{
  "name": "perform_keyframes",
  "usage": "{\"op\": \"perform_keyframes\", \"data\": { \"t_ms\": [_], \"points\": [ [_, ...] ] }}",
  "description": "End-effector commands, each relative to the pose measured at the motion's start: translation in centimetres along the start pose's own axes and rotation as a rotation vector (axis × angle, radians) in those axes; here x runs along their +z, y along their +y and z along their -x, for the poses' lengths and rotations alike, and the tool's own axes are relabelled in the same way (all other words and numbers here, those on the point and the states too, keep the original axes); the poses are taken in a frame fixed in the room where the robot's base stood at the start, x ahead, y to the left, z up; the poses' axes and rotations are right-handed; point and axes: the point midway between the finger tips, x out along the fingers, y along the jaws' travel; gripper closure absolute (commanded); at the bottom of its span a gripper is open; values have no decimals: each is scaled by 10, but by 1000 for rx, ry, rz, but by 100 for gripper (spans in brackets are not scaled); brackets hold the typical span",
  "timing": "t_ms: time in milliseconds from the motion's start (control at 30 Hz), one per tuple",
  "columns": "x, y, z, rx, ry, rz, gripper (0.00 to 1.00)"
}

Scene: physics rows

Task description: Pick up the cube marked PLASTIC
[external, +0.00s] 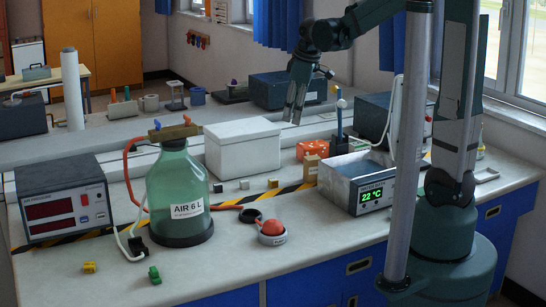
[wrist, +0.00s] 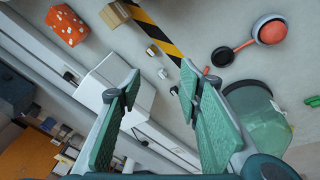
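Several small cubes lie in a loose row on the bench: a dark one (external: 218,187), a pale one (external: 244,184) and a brownish one (external: 273,183). The wrist view also shows the brownish cube (wrist: 152,50), the pale cube (wrist: 162,73) and the dark cube (wrist: 174,90). Their markings are too small to read, so I cannot tell which says PLASTIC. My gripper (external: 292,118) is raised above the back of the bench, behind and above the cubes. In the wrist view my gripper (wrist: 160,72) has its fingers wide apart with nothing between them.
A white lidded box (external: 243,150) stands just behind the cubes. A green glass bottle (external: 180,190) is at left. An orange block (external: 312,148), wooden block (external: 311,168) and water bath (external: 350,185) are at right. A red ball on a dish (external: 272,230) lies in front.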

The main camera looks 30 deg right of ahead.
Motion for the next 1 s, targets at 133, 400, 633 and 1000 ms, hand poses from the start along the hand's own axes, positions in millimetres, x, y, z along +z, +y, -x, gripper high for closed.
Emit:
{"op": "perform_keyframes", "data": {
  "t_ms": [133, 400, 633, 1000],
  "points": [
    [-19, 6, -20, -20, -19, 65, 65],
    [-49, 13, -59, -59, -53, 187, 65],
    [-73, 16, -96, -95, -78, 291, 65],
    [-107, 16, -163, -156, -114, 456, 65]
  ]
}}
